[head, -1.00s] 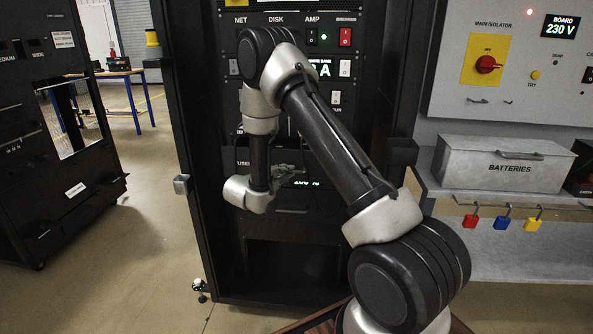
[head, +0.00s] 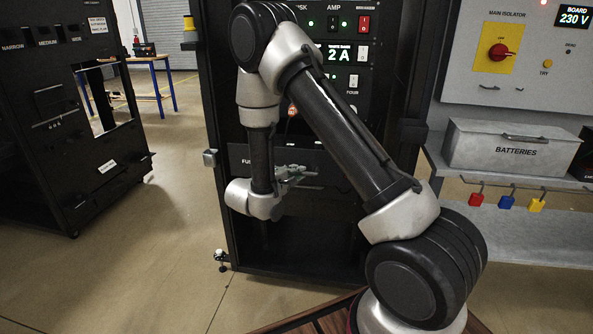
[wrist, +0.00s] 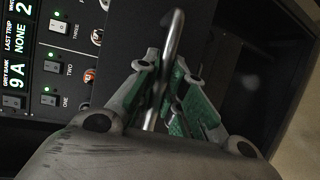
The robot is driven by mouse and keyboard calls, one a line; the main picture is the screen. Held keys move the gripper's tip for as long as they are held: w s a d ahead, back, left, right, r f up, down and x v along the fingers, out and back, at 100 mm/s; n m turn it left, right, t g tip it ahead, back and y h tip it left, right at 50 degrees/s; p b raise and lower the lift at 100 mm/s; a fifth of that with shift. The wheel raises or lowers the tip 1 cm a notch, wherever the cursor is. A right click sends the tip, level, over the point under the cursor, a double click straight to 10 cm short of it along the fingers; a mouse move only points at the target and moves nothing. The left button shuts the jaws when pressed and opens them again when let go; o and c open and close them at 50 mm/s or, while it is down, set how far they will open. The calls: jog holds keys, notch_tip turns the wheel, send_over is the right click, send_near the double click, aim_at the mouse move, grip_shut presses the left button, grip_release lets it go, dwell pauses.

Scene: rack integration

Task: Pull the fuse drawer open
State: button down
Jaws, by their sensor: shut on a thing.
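The fuse drawer (head: 305,160) is a dark panel low in the black rack, its label partly hidden behind my arm. My gripper (head: 308,174) is at the drawer front in the head view. In the wrist view, my gripper (wrist: 167,95) has its green-padded fingers closed around the drawer's metal bar handle (wrist: 174,35). The drawer front (wrist: 135,25) covers part of the switch panel in this view and appears to stand out from the rack. How far it is out is hard to tell, as my arm hides much of it.
The rack's switch panel (wrist: 65,75) is above the drawer. A grey batteries box (head: 505,146) stands on a shelf at right, with red, blue and yellow padlocks below. Another black rack (head: 60,130) stands at left. Open floor (head: 170,240) lies between the racks.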

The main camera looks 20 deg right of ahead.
jog(key=shift+s, duration=0.1)
jog(key=c, duration=1.5)
grip_release()
jog(key=shift+a, duration=0.15)
jog(key=v, duration=1.1)
jog(key=shift+s+a+r, duration=0.15)
jog(key=shift+s+a, duration=0.1)
jog(key=shift+a, duration=0.05)
